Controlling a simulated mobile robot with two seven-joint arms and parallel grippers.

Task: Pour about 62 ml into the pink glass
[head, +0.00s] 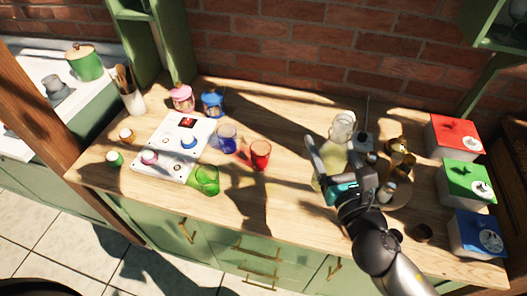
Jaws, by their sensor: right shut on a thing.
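My right gripper (325,165) reaches in from the lower right and is shut on a pale yellowish, see-through vessel (333,154), perhaps a jug. The gripper partly hides it, and I cannot tell its fill level. Three coloured glasses stand left of it: a red glass (260,155), a blue glass (228,136) and a green glass (207,180). No glass looks clearly pink. A pink jar with a lid (182,99) stands at the back, and a small pink-topped item (150,157) is on the white board. My left gripper is not in view.
A clear glass jar (342,127) is just behind the held vessel. A round tray (402,196) with small bottles is right of the gripper. Red (454,136), green (466,183) and blue (476,235) boxes line the right end. The front middle of the wooden counter is clear.

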